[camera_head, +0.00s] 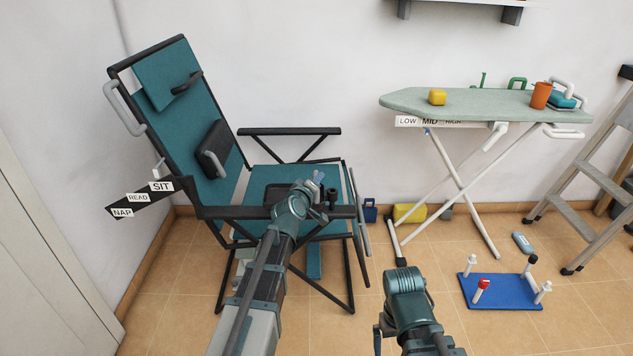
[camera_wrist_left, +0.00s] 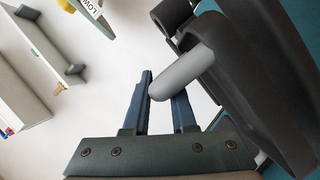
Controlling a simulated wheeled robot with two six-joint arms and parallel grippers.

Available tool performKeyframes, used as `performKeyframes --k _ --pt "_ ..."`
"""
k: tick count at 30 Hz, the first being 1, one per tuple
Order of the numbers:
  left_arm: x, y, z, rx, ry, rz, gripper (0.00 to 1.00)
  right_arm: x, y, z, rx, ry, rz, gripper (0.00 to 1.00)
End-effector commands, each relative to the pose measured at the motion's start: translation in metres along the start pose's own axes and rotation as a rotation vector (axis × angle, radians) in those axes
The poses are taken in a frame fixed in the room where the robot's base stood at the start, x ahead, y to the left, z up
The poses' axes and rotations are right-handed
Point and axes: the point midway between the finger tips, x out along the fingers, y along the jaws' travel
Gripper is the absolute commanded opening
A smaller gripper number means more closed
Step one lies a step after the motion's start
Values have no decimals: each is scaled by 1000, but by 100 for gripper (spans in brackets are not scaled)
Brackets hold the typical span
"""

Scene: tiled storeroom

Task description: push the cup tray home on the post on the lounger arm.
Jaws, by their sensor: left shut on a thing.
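The dark cup tray (camera_head: 278,194) appears at this arm, partly behind my left gripper (camera_head: 317,178). In the left wrist view the tray (camera_wrist_left: 265,85) fills the right side, with a rounded grey handle (camera_wrist_left: 185,74) sticking out. My left gripper (camera_wrist_left: 163,100) is shut on this handle, one finger on each side. I cannot tell the post from the small black upright parts near the gripper, nor how the tray sits on it. My right arm's wrist shows low centre; its fingertips are unclear.
A blue pegged base (camera_head: 505,291) lies on the floor. A stepladder (camera_head: 590,195) is at far right. Open tiles lie between lounger and blue base.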

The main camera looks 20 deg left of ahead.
Motion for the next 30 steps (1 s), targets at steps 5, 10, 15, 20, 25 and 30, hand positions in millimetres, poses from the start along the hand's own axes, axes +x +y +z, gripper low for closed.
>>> performKeyframes --k 5,10,15,20,25,30 --pt "1 -4 2 0 0 0 0 5 0 0 0 0 0 100" --pt "2 -7 5 0 1 0 0 9 -1 0 0 0 0 100" --pt "3 -11 7 0 1 0 0 13 -1 -1 0 0 0 100" --pt "4 -14 9 0 1 0 0 17 -2 -1 0 0 0 100" --pt "5 -17 11 0 1 0 0 21 -2 -1 0 0 0 100" --pt "6 -20 13 0 1 0 0 25 -3 -1 0 0 0 100"
